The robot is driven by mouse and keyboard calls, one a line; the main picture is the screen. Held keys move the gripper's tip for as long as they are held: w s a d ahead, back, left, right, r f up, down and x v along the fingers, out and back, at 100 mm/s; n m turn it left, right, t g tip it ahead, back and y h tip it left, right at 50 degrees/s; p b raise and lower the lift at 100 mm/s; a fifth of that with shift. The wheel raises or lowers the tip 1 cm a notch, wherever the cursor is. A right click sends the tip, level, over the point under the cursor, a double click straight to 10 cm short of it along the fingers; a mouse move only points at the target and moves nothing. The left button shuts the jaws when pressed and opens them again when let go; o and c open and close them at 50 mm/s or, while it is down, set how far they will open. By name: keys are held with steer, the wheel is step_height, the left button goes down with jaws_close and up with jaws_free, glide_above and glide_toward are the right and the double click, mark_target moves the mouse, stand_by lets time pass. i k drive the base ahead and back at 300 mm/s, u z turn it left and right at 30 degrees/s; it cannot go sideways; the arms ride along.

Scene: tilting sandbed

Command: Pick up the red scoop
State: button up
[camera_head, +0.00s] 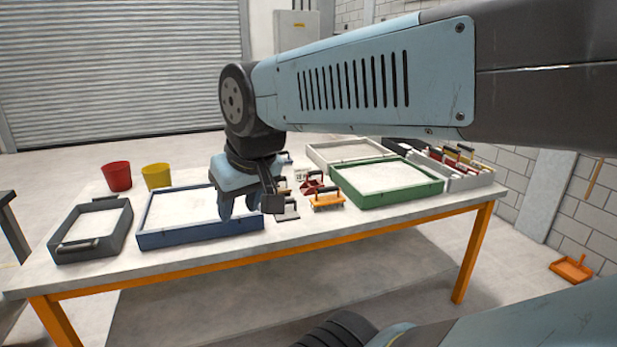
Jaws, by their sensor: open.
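A small red tool (311,184), which looks like the red scoop, lies on the table between the blue tray and the green tray. My gripper (239,212) points down over the right part of the blue tray (190,236), to the left of the red tool. Its two fingers are apart with nothing seen between them. The gripper and wrist hide part of the blue tray and some small things behind it. I cannot tell how high the fingertips are above the tray.
An orange scoop (327,200) and a grey scoop (287,211) lie close in front of the red tool. The green tray (392,202) stands to its right. A grey bin (470,182) of tools, a red bucket (117,177), a yellow bucket (157,176) and a dark tray (88,251) are farther off.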

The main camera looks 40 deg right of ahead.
mark_target(313, 181)
steer(key=z, duration=0.3)
steer(key=i, duration=0.9)
steer(key=z, duration=1.05)
steer(key=i, duration=0.55)
steer(key=z, duration=0.4)
steer(key=k, duration=0.8)
steer(key=z, duration=0.2)
steer(key=i, duration=0.8)
steer(key=u, duration=0.1)
